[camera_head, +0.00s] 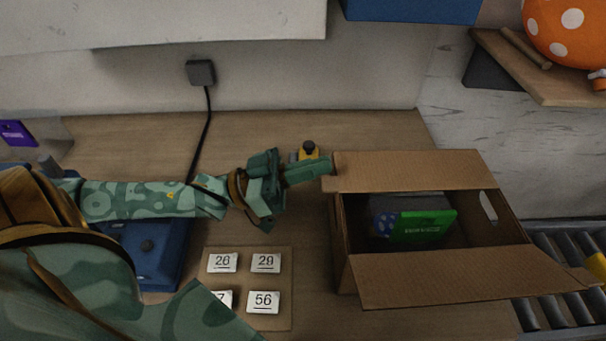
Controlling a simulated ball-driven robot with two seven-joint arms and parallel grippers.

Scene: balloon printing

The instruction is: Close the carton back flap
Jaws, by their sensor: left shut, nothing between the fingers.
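The brown carton (340,245) stands on the right part of the table with its top open. Its back flap (410,170) lies along the far edge, and the front flap (435,277) is folded outward toward me. A green package (422,227) and a dark item with blue lie inside. My left gripper (328,166) is shut and empty, with its fingertips at the left end of the back flap. I cannot tell whether they touch it. My right gripper does not show; only a bit of yellow (597,266) is at the right edge.
A board (248,283) with several numbered cards lies in front of my left arm. A blue device (140,245) is under that arm. A roller conveyor (560,260) is at the right. A wooden shelf (530,75) holds an orange dotted balloon (568,30).

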